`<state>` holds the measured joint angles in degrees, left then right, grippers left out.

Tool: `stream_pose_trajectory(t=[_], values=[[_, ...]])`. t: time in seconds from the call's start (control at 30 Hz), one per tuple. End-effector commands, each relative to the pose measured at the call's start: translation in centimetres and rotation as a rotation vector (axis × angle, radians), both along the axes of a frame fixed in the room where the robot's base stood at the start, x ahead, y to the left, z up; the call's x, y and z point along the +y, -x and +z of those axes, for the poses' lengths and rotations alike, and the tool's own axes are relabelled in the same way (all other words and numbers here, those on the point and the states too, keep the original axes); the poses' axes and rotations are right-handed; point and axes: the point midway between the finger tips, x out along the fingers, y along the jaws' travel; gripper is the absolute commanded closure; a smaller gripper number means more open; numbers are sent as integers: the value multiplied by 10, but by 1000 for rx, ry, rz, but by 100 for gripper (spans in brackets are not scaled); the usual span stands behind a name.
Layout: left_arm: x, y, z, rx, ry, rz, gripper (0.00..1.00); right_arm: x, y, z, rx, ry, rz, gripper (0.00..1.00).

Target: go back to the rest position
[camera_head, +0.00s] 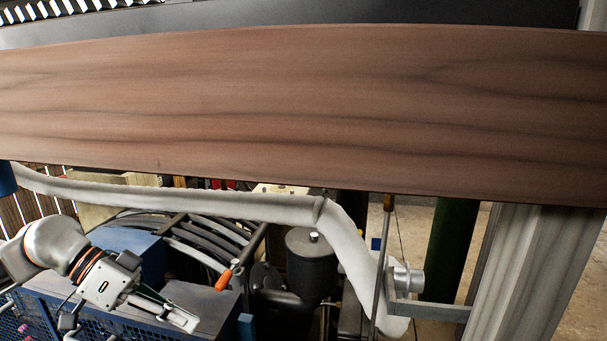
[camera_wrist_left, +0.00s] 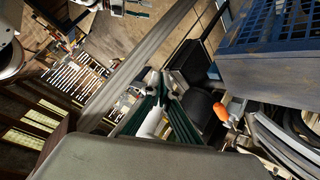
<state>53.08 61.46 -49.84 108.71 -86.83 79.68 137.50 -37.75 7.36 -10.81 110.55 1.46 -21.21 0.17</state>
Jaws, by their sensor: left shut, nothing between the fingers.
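My left gripper (camera_head: 170,308) is at the lower left of the head view, its arm coming in from the left. It is shut and holds nothing. It hangs in front of the blue compressor housing (camera_head: 130,241); I cannot tell the exact gap. An orange handle (camera_head: 223,280) stands to the right of the gripper, apart from it in the picture. In the left wrist view the orange handle (camera_wrist_left: 228,119) shows right of centre.
A wide wooden board (camera_head: 300,105) spans the upper head view. Below it run a pale wrapped pipe (camera_head: 180,196) and black hoses (camera_head: 205,233). A dark cylinder (camera_head: 311,265) stands at centre, and a grey post (camera_head: 535,270) at the right. Tight space surrounds the left arm.

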Motion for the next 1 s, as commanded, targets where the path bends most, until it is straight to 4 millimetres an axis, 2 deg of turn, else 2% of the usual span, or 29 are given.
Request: stream_pose_trajectory(t=[0.03,0.17,0.3,0.4,0.5,0.63,0.77,0.87,0.97,1.0], values=[[-17,4,-5,-24,55,-39,100,0,-2,1,-2,1,0,60],[-59,10,-6,-138,226,-121,100,0,-9,5,-16,1,0,60],[-104,14,-3,-303,456,-140,100,0,-8,5,-16,-1,0,60],[-126,10,1,-439,609,-80,100,0,-5,4,-10,-1,-1,60],[-136,1,-1,-567,712,39,100,0,-5,4,-10,-1,-1,60],[-131,-17,-17,-708,757,255,100,0,-5,3,-10,0,-1,60],[-112,-31,-56,-801,684,497,100,0,-5,3,-9,0,-1,60],[-90,-34,-103,-829,554,670,100,0,-4,3,-9,0,-1,60],[-65,-25,-161,-814,375,809,100,0,-4,3,-8,0,-1,60],[-55,-17,-186,-799,294,849,100,0,-4,3,-8,0,-1,60]])
